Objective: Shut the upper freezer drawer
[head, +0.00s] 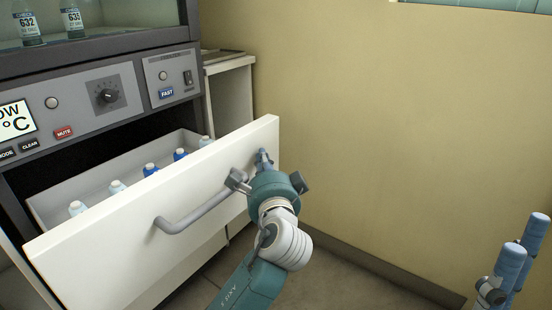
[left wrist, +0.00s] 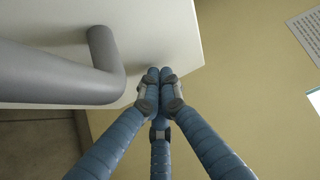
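The upper freezer drawer (head: 130,242) is pulled out, with a white front panel and a grey bar handle (head: 195,214). Bottles with white and blue caps stand inside it. My left gripper (head: 262,156) is at the right part of the drawer front, beside the handle's right end and not around it. In the left wrist view the fingertips (left wrist: 159,72) are together with nothing between them, at the white panel (left wrist: 165,30); I cannot tell if they touch it. My right gripper (head: 522,246) is at the lower right, partly cut off, away from the drawer.
Above the drawer is the grey control panel (head: 75,108) with a knob, buttons and a display. A glass-fronted compartment above it holds bottles (head: 73,22). A white cabinet (head: 230,92) stands behind at the right. The yellow wall (head: 400,130) bounds the right side; some floor is bare.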

